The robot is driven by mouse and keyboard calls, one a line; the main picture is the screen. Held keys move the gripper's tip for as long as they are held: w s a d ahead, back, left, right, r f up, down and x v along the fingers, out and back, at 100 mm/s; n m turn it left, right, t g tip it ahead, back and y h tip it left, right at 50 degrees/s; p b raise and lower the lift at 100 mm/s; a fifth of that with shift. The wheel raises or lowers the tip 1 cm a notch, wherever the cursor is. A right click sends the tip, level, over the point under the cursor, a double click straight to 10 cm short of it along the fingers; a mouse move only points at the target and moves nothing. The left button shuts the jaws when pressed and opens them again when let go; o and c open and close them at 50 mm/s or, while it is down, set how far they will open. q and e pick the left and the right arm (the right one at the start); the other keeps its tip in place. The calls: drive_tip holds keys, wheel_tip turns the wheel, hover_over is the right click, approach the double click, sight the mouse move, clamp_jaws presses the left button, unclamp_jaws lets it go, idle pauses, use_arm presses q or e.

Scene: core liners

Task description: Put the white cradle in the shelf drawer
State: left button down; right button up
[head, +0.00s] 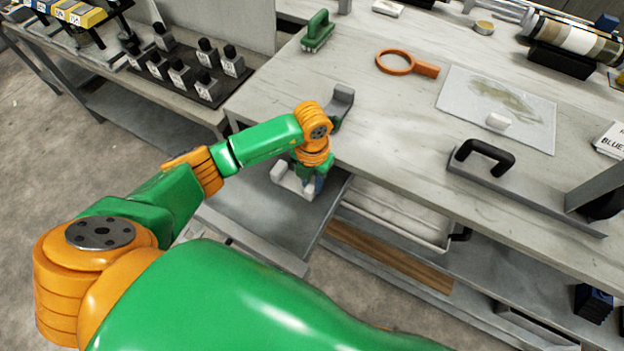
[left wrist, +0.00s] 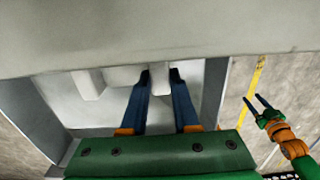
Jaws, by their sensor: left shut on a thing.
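The white cradle (head: 291,186) is at the table's front left edge, over a grey open drawer (head: 258,232) below the tabletop. My left gripper (head: 311,180) points down there and is shut on the cradle. In the left wrist view its two blue fingers (left wrist: 160,80) close on one upright of the cradle; another upright of the cradle (left wrist: 88,84) stands to the left. The drawer's grey side wall (left wrist: 214,92) shows at the right. I cannot tell whether the cradle touches the drawer floor. My right gripper (left wrist: 258,106) is open and empty at the right.
A grey cradle (head: 342,100) stands on the table (head: 400,120) just behind my left wrist. An orange magnifier (head: 396,62), a green brush (head: 318,32) and a black-handled bar (head: 520,185) also lie there. A white tray (head: 400,214) is under the tabletop, right of the drawer.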

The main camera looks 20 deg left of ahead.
use_arm(q)
drive_tip(key=c, duration=0.7)
unclamp_jaws()
drive_tip(key=shift+o, duration=0.2)
drive_tip(key=shift+r, duration=0.1)
drive_tip(key=shift+r, duration=0.35)
wheel_tip(320, 180, up, 11)
drive_tip(key=shift+r+b, duration=0.2)
drive_tip(key=shift+b, duration=0.15)
drive_tip(key=shift+r, duration=0.1)
